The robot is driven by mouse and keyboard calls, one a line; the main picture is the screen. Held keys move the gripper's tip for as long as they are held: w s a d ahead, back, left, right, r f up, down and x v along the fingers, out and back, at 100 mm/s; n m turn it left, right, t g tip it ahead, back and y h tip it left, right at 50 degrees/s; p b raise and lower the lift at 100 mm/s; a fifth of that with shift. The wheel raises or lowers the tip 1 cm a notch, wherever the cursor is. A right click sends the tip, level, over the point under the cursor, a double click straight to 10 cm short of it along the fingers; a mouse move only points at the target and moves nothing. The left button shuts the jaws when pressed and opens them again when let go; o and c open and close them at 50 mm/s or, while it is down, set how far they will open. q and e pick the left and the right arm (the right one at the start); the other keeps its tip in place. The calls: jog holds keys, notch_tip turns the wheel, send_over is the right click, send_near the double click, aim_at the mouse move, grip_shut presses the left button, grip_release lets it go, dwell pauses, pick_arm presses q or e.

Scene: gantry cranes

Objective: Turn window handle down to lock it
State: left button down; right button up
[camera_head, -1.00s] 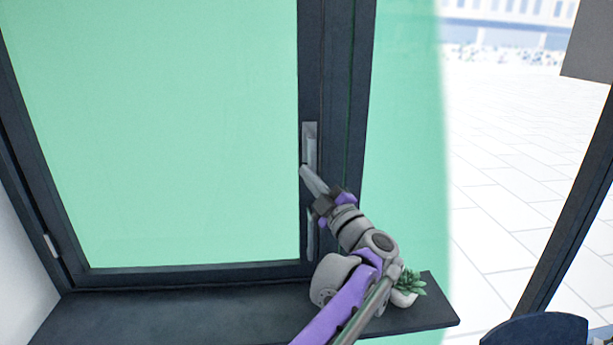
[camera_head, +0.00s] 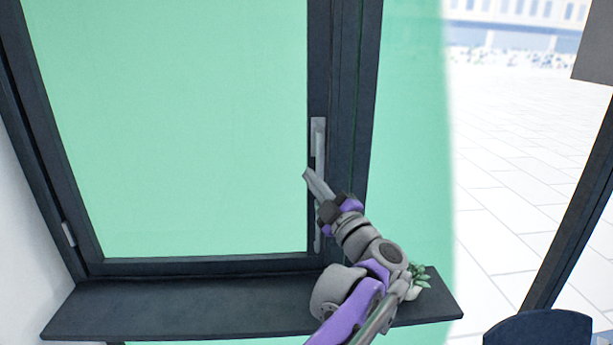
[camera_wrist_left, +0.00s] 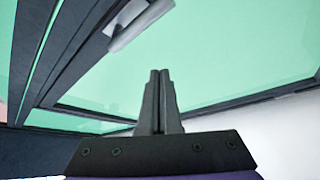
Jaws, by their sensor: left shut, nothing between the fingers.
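The window handle (camera_head: 318,138) is a grey bar on a plate on the dark frame at the right side of the green-tinted window (camera_head: 180,130). Its upper part runs upright; a lighter grey piece shows lower down, and my gripper hides the stretch between. The handle also shows at the top of the left wrist view (camera_wrist_left: 138,22). My left gripper (camera_head: 308,173) is shut and empty, its fingertips just left of the handle; contact cannot be made out. In the left wrist view its fingers (camera_wrist_left: 160,73) are together, below the handle. My right gripper is not in view.
A dark sill (camera_head: 190,308) runs below the window. A small green plant (camera_head: 417,275) in a white pot stands at its right end, close behind my left arm. A dark blue rounded object (camera_head: 537,330) is at the lower right.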

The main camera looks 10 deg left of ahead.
pick_arm(q)
jog(key=s+d, duration=0.2)
jog(key=d, duration=0.1)
jog(key=shift+s+d+f, duration=0.1)
jog(key=shift+s+d, duration=0.15)
jog(key=shift+s, duration=0.05)
